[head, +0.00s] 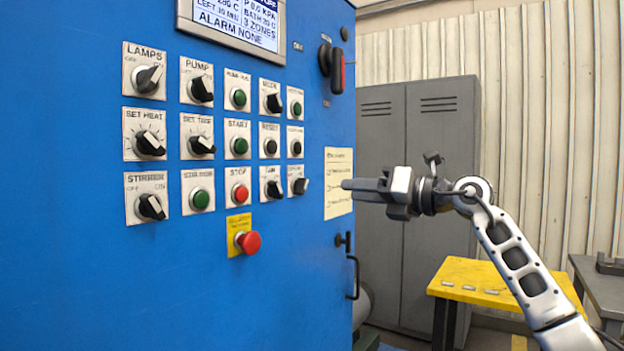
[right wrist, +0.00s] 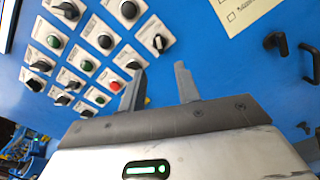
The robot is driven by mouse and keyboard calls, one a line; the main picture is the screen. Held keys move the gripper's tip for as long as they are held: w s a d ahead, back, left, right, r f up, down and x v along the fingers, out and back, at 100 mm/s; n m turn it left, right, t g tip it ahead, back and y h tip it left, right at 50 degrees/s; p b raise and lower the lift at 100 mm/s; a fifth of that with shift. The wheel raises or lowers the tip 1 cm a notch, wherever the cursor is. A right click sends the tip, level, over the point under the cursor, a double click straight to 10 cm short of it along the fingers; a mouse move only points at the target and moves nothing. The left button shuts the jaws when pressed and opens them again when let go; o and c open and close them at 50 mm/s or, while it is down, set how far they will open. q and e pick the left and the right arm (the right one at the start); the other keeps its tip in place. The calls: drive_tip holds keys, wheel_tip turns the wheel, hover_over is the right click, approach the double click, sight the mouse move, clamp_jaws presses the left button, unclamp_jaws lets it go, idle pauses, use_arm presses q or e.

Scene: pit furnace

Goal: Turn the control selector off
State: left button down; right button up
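The control selector (head: 299,186) is a black knob on a small white plate, at the right end of the bottom row on the blue panel. Its label is too small to read clearly. In the head view its handle points to the right and slightly up. It also shows in the right wrist view (right wrist: 157,43), beyond the fingertips. My right gripper (head: 346,185) is level with the knob, to its right, in front of the paper card, and not touching the knob. In the right wrist view its two fingers (right wrist: 158,72) are apart with nothing between them. My left gripper is out of view.
A red emergency button (head: 249,242) sticks out below the row, near the red stop button (head: 240,193). A paper card (head: 338,183) and a black door handle (head: 352,268) are to the right. A yellow table (head: 480,272) and grey lockers (head: 440,130) stand behind.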

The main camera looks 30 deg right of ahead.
sight(305, 187)
drive_tip(key=p+x, duration=0.3)
drive_tip(key=x, duration=0.8)
drive_tip(key=shift+s, duration=0.1)
clamp_jaws()
